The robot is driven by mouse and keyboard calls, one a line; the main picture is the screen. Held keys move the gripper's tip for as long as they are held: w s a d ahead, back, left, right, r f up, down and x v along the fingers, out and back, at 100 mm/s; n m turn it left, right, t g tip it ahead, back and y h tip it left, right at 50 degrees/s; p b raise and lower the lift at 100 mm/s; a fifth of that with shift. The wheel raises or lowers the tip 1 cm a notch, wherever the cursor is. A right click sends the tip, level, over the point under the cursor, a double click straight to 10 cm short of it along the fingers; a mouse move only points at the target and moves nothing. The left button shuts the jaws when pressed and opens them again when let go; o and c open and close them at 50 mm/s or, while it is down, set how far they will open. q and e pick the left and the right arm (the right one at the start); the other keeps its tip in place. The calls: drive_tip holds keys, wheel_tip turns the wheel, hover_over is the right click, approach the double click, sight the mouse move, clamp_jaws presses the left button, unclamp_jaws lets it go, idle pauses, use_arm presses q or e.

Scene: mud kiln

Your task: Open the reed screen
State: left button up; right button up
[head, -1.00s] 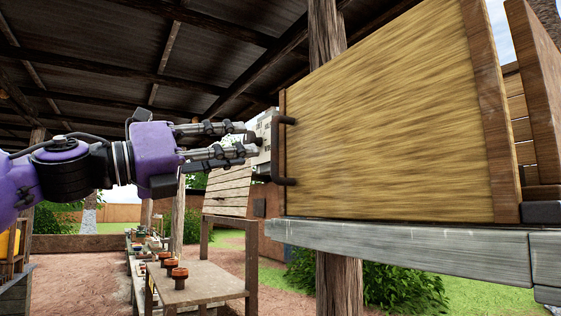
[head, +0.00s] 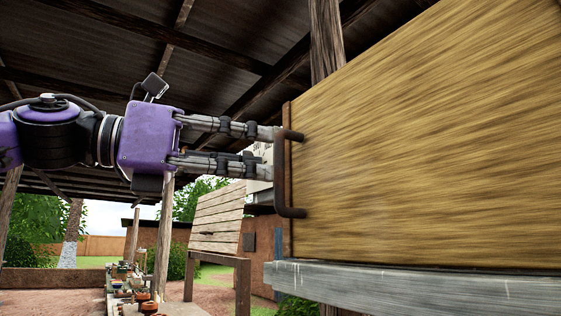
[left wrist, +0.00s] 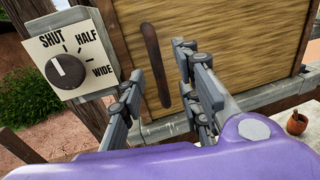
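The reed screen (head: 420,150) is a large straw-coloured panel with a dark edge strip at its left, standing on a grey ledge. It also shows in the left wrist view (left wrist: 225,45). A dark upright bar handle (head: 281,180) is at the screen's left edge. My left gripper (head: 274,152) is open, its fingertips at the handle's left side in the head view. In the left wrist view, the handle (left wrist: 153,58) appears between the two spread fingers (left wrist: 158,66). Contact cannot be told. My right gripper is not in view.
A dial plate (left wrist: 66,55) marked SHUT, HALF and WIDE is left of the handle; its knob (left wrist: 66,72) points towards SHUT. The grey ledge (head: 400,290) runs under the screen. A wooden post (head: 326,35) stands behind. A small brown pot (left wrist: 297,123) is at the right.

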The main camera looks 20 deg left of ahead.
sight(280, 200)
use_arm(q)
drive_tip(key=x, duration=0.4)
drive_tip(key=shift+w+d+b, duration=0.1)
drive_tip(key=shift+w+b, duration=0.1)
drive_tip(key=shift+b, duration=0.1)
drive_tip(key=shift+w+d, duration=0.2)
drive_tip(key=shift+w, duration=0.15)
drive_tip(key=shift+s, duration=0.1)
drive_tip(key=shift+c, duration=0.7)
clamp_jaws()
